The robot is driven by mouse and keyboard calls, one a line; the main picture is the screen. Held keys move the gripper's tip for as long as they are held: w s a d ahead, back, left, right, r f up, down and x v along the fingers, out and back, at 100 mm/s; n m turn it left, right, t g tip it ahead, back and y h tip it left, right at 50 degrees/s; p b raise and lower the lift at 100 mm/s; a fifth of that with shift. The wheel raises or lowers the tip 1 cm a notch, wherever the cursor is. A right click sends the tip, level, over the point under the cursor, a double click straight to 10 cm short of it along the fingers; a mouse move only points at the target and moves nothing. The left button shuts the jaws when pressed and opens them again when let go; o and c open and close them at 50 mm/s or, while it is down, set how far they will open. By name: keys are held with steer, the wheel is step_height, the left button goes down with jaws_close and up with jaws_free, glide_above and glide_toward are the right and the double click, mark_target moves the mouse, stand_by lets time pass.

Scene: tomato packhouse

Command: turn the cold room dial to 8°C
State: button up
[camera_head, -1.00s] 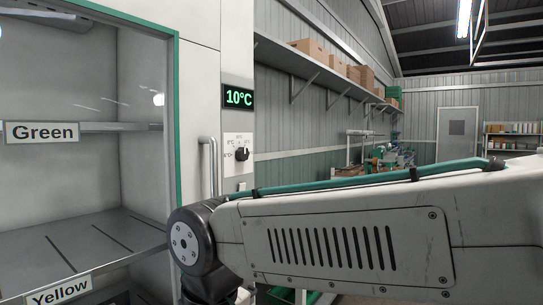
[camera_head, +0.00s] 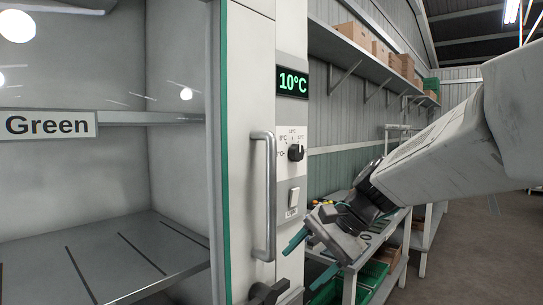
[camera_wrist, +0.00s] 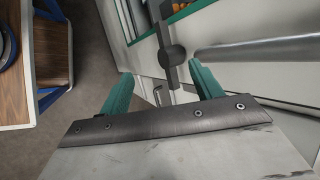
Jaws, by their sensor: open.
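The cold room dial (camera_head: 296,153) is a small black knob on the cabinet's pale right-hand panel, with 8°C marked on its left side and 10°C above it. Its exact pointing is too small to tell. The green display (camera_head: 292,83) above it reads 10°C. My gripper (camera_head: 309,261) is open and empty, below the dial and apart from it, its teal fingers pointing down-left towards the cabinet front. In the wrist view my gripper (camera_wrist: 162,82) shows both teal fingers apart, with a black handle-like part (camera_wrist: 172,56) beyond them.
A vertical grey door handle (camera_head: 265,195) stands left of the dial panel. A white switch (camera_head: 293,197) sits below the dial, and a black knob-like part (camera_head: 268,292) is low on the cabinet. A bench with green crates (camera_head: 372,272) is behind my gripper. Floor is clear at right.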

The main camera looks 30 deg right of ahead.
steer(key=w+d+r+m+t+y, duration=0.1)
steer(key=w+d+r+m+t, duration=0.5)
steer(key=w+d+r+m, duration=0.2)
steer(key=m+t, duration=0.6)
steer(key=m, duration=0.2)
glide_toward(300, 155)
steer(key=w, duration=0.2)
steer(key=shift+h, duration=0.4)
steer(key=x, duration=0.3)
steer(key=a+x, duration=0.1)
steer(key=x, duration=0.3)
steer(key=shift+a+r, duration=0.1)
steer(key=shift+r, duration=0.1)
steer(key=c, duration=1)
